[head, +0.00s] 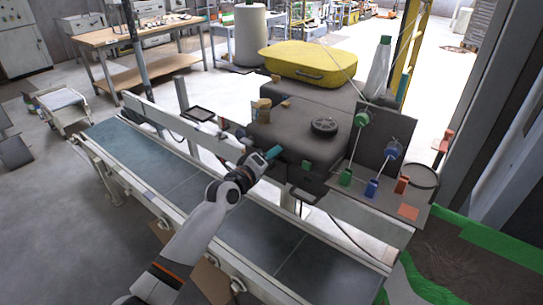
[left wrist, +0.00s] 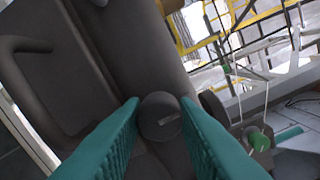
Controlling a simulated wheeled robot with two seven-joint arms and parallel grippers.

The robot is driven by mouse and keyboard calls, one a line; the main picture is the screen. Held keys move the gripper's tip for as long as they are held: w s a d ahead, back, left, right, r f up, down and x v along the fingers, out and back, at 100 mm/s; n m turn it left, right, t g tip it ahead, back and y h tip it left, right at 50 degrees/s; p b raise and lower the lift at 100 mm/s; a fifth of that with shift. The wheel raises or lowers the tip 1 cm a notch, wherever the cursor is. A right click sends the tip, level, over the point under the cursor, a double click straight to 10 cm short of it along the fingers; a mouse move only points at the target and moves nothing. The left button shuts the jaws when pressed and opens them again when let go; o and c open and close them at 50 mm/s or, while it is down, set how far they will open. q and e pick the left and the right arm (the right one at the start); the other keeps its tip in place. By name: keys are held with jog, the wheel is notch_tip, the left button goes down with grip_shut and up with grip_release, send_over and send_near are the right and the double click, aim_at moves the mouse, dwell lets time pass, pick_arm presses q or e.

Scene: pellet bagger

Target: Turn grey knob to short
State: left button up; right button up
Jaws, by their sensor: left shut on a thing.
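The grey knob (left wrist: 160,118) is a dark round disc with a lighter mark on its face. In the left wrist view it sits between the teal fingers of my left gripper (left wrist: 159,106), which are shut on it. In the head view my left gripper (head: 273,152) reaches over the conveyor to the front of the dark grey machine (head: 298,128). There the knob cannot be made out behind the fingers. I cannot read any setting labels around the knob. My right gripper is not in view.
A conveyor belt (head: 160,160) with pale rails runs below my left arm. A black wheel (head: 324,126) and a yellow lid (head: 312,63) are on the machine. To the right, a panel carries a green knob (head: 361,119), a blue knob (head: 391,152) and several small coloured blocks.

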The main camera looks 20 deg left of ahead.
pick_arm(q)
jog(key=o, duration=1)
jog(key=shift+f, duration=0.1)
